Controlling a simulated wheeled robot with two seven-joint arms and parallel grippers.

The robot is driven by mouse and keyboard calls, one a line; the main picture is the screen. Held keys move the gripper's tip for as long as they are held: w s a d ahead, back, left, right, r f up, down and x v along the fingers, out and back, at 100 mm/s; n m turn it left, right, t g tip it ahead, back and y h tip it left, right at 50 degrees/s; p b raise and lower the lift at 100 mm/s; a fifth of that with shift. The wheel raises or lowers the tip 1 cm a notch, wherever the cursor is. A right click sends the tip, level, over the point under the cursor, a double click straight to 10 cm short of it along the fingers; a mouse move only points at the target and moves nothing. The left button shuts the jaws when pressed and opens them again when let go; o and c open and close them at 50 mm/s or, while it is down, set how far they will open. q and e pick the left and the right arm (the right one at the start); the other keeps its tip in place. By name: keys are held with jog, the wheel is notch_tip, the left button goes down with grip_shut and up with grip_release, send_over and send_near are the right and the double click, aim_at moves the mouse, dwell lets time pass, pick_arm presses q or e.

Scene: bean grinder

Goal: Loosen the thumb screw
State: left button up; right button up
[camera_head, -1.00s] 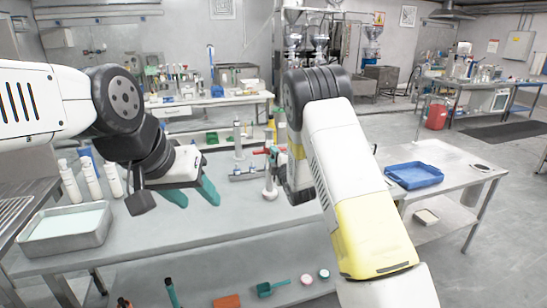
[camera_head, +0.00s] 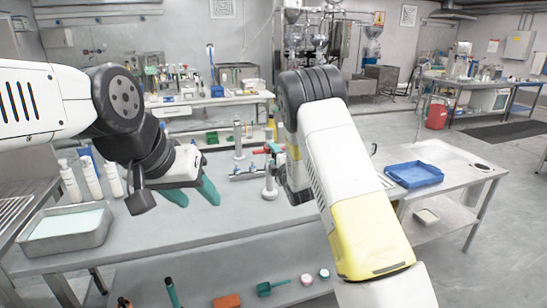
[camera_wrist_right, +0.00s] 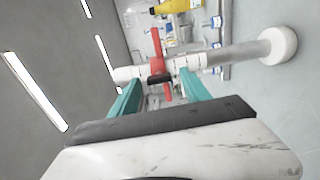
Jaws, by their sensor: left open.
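A stand with a white round base (camera_head: 270,193) and a red bar (camera_head: 262,151) is on the table, just left of my right arm in the head view. In the right wrist view the red bar (camera_wrist_right: 157,45) crosses a white horizontal piece, with a small black part (camera_wrist_right: 160,80) below the crossing. I cannot tell which part is the thumb screw. My right gripper (camera_wrist_right: 157,78) has its teal fingers apart on either side of the black part; contact is not clear. Its fingers are hidden in the head view. My left gripper (camera_head: 192,192) is open and empty above the table.
A grey metal tray (camera_head: 68,243) and several white bottles (camera_head: 90,178) stand at the left. A blue tray (camera_head: 414,176) is on the right side of the table. Small tools, including a teal scoop (camera_head: 266,289), lie below the front edge. The table's front middle is clear.

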jog(key=v, duration=0.7)
jog(key=shift+s, duration=0.35)
jog(key=shift+d, duration=0.1)
jog(key=s+d+r+m+g+h, duration=0.3)
jog(key=s+d+r+m+g, duration=0.2)
jog(key=s+d+r+m, duration=0.6)
jog(key=s+r+m+g, duration=0.2)
jog(key=s+m+g, duration=0.4)
jog(key=s, duration=2.1)
jog(key=m, duration=0.4)
jog(key=shift+d+r, duration=0.3)
jog(key=shift+r, duration=0.05)
